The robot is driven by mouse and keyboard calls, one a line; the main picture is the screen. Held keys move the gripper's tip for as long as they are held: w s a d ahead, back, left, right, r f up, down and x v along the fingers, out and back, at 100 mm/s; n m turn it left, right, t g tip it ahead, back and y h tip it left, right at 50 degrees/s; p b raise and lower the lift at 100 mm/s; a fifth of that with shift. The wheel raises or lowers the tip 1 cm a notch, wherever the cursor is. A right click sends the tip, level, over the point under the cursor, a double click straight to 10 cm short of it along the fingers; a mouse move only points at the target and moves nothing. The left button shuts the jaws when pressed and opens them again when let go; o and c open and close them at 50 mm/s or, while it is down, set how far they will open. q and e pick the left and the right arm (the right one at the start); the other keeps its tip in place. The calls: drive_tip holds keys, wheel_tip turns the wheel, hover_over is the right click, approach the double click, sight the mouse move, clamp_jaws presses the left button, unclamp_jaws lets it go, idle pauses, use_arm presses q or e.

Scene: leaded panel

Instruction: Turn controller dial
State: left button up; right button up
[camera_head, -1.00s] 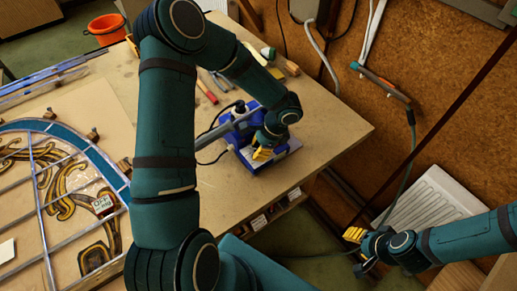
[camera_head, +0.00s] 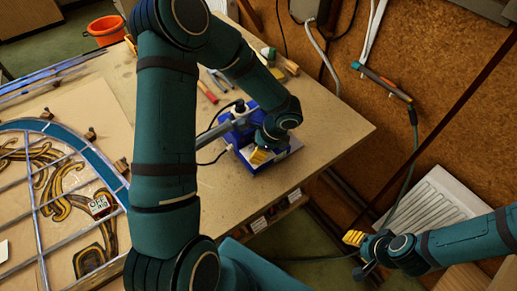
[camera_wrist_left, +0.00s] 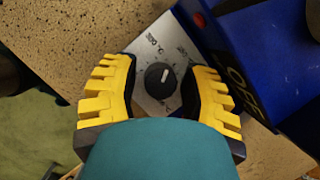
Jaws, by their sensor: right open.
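The controller (camera_head: 240,117) is a blue box with a light metal front on the bench, and it also shows in the left wrist view (camera_wrist_left: 256,52). Its black dial (camera_wrist_left: 160,80) with a white pointer mark is on the metal face with printed markings. My left gripper (camera_head: 259,157) is over the controller's front. In the left wrist view its yellow fingers (camera_wrist_left: 160,95) are open, one on each side of the dial, with a visible gap to it. In the head view the dial is hidden. My right gripper (camera_head: 358,252) is open and empty, off the bench at the right.
A leaded panel (camera_head: 58,190) lies on a board at the left of the bench (camera_head: 320,128). Hand tools (camera_head: 207,92) lie behind the controller. A soldering tool (camera_head: 383,82) hangs by the cork wall. A white radiator (camera_head: 430,208) stands below. An orange bucket (camera_head: 106,28) is on the floor.

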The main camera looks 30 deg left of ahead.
use_arm(q)
drive_tip(key=shift+r, duration=0.1)
drive_tip(key=v, duration=1.2)
idle(0.4)
